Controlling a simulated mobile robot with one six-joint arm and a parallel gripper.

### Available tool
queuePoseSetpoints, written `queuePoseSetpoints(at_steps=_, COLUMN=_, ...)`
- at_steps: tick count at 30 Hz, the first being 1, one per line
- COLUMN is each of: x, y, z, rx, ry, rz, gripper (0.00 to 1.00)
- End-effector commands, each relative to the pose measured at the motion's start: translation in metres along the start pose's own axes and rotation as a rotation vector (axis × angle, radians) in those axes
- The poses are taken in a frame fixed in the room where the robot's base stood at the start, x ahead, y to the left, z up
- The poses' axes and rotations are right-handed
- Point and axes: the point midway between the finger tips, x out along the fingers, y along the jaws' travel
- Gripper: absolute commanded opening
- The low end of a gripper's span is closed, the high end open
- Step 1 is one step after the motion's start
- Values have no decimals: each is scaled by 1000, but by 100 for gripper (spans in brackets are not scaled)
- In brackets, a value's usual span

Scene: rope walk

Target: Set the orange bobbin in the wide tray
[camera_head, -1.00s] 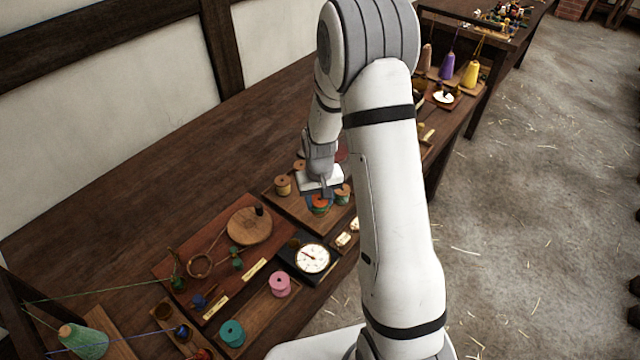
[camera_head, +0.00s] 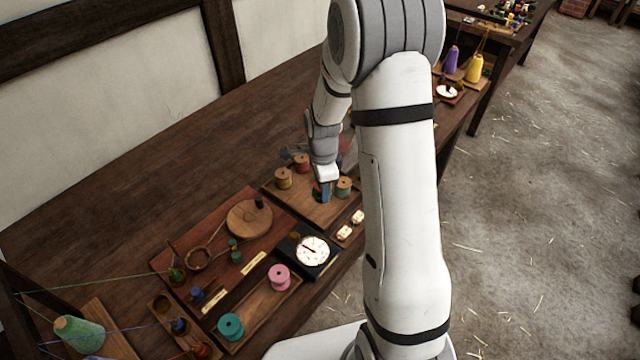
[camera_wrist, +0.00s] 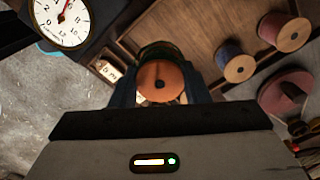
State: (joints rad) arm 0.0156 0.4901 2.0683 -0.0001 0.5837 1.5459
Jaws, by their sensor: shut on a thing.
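My gripper (camera_wrist: 160,92) is shut on the orange bobbin (camera_wrist: 160,80), whose round orange end faces the wrist camera between the fingers. In the head view the gripper (camera_head: 323,190) is over the front part of a wide wooden tray (camera_head: 318,212), with a sliver of the bobbin (camera_head: 317,188) showing. I cannot tell whether the bobbin touches the tray floor. The tray's wooden floor (camera_wrist: 195,30) also shows in the wrist view.
A narrower tray (camera_head: 258,303) holds pink and teal bobbins.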

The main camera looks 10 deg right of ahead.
Motion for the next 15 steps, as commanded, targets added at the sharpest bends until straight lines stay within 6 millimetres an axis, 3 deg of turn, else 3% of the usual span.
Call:
queuePoseSetpoints(at_steps=9, x=-10, y=1, z=0, rx=617, ry=-1, rz=-2, gripper=29)
queuePoseSetpoints(at_steps=15, x=-13, y=2, z=-1, rx=793, ry=0, rz=0, gripper=29)
